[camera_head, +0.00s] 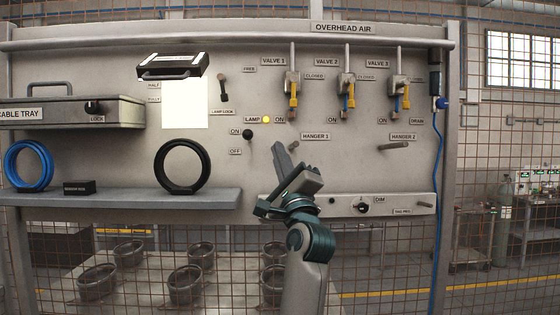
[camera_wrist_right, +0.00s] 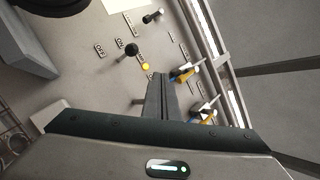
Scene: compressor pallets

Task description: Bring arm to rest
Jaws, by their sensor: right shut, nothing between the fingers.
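My right arm comes up from the bottom centre of the head view. Its gripper (camera_head: 284,158) is shut and empty, with the fingers pointing up and to the left in front of the panel, left of the HANGER 1 label. In the right wrist view the shut fingers (camera_wrist_right: 160,85) lie together, with nothing between them. The panel's yellow lamp (camera_wrist_right: 146,66) and black knob (camera_wrist_right: 131,49) show beyond them. I cannot tell whether the fingers touch the panel. My left gripper is not in view.
The grey panel (camera_head: 300,80) carries valves (camera_head: 292,85), hanger pegs (camera_head: 394,147) and a lit lamp (camera_head: 266,119). A shelf (camera_head: 120,200) holds a blue ring (camera_head: 28,165) and a black ring (camera_head: 182,166). A cable tray (camera_head: 70,112) juts out at left. Wire mesh surrounds the panel.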

